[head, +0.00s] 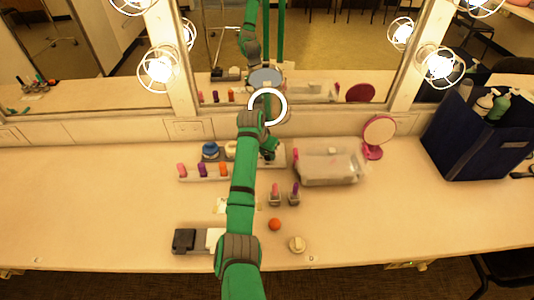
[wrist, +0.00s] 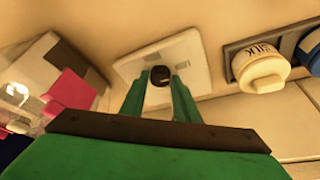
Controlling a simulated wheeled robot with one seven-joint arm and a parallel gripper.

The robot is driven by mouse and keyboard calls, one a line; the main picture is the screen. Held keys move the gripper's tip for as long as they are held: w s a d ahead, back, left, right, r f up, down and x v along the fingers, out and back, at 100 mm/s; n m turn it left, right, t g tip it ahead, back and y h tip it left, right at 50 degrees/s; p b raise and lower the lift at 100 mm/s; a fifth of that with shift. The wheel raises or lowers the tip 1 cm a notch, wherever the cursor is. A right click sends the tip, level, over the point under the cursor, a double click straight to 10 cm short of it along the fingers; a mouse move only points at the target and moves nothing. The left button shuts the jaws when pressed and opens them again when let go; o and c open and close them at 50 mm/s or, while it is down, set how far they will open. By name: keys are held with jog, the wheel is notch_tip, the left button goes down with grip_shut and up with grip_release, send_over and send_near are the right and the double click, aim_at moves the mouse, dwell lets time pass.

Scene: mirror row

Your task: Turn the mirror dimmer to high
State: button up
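The dimmer is a pale square plate (wrist: 197,60) with a small dark round knob (wrist: 160,76) at its middle. My gripper (wrist: 160,80) has its two green fingers on either side of the knob in the wrist view, with slim gaps seeming to show, so it looks open around it. Contact is not visible. In the head view my gripper (head: 269,153) points down at the back of the counter, below a round white-rimmed ring. There my gripper and arm hide the knob. No marking for the high setting can be read.
A cream jar (wrist: 262,70) stands close beside the plate; a blue-lidded jar (head: 210,150) is farther left. A clear box (head: 330,167) and a pink round mirror (head: 379,133) are right. Two bottles, an orange ball (head: 275,224) and a dark bin (head: 470,135) also stand here.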

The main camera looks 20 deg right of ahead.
jog(key=shift+o, duration=1.1)
jog(key=shift+s+r, duration=0.1)
jog(key=shift+r, duration=0.05)
jog(key=v, duration=1)
jog(key=shift+a+r, duration=0.15)
jog(key=shift+r, duration=0.05)
